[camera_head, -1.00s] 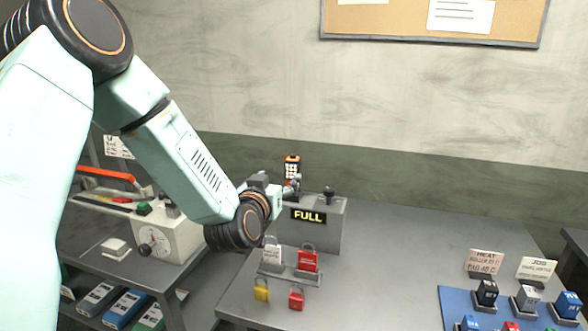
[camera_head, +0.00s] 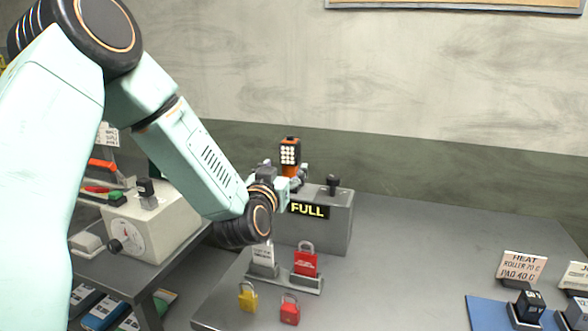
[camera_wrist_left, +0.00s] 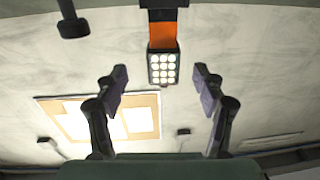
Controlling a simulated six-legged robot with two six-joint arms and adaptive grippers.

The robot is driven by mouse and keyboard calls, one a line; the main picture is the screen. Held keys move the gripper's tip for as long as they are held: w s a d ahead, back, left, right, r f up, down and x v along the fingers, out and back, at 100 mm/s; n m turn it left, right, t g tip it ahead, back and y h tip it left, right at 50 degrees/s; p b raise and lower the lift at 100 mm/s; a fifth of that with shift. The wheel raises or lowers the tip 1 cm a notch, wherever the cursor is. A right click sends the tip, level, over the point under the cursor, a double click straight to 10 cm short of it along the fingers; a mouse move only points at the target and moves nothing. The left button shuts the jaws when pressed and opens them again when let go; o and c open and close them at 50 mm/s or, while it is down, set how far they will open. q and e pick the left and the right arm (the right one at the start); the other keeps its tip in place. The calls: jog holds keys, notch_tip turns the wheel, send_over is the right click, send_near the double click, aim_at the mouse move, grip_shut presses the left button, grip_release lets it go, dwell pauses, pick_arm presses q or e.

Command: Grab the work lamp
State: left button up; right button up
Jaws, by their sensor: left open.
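The work lamp (camera_head: 290,153) is orange and black with a panel of round white lights. In the head view it stands upright at the grey box marked FULL, partly hidden low down by my gripper. In the left wrist view the lamp (camera_wrist_left: 163,62) shows its lit panel and orange body between and beyond the fingertips. My left gripper (camera_head: 286,178) is beside the lamp in the head view. In the left wrist view the left gripper (camera_wrist_left: 160,80) has its fingers wide apart with nothing between them that it grips. My right gripper is not seen.
The grey FULL box (camera_head: 335,225) has a black knob (camera_head: 333,184) on top. A red padlock (camera_head: 305,262) stands on a small rack before it, with yellow (camera_head: 248,297) and red padlocks near the table edge. The table's middle right (camera_head: 420,250) is clear.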

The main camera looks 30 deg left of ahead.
aim_at(287, 160)
pick_arm(q)
jog(key=shift+w+f, duration=0.1)
jog(key=shift+w, duration=0.1)
jog(key=shift+w+a+r, duration=0.25)
jog(key=shift+w+a, duration=0.2)
jog(key=shift+a, duration=0.2)
jog(key=x, duration=0.5)
jog(key=shift+w+d+f, duration=0.2)
jog(key=shift+d+f, duration=0.05)
jog(key=shift+a+r, duration=0.1)
jog(key=shift+a, duration=0.25)
jog(key=shift+w+d, duration=0.2)
jog(key=shift+w, duration=0.05)
jog(key=shift+c, duration=1.3)
jog(key=shift+s+a, duration=0.15)
jog(key=shift+s, duration=0.05)
jog(key=c, duration=0.6)
jog(key=shift+w, duration=0.2)
jog(key=c, duration=0.5)
jog(key=shift+c, duration=0.2)
jog(key=shift+s, duration=0.1)
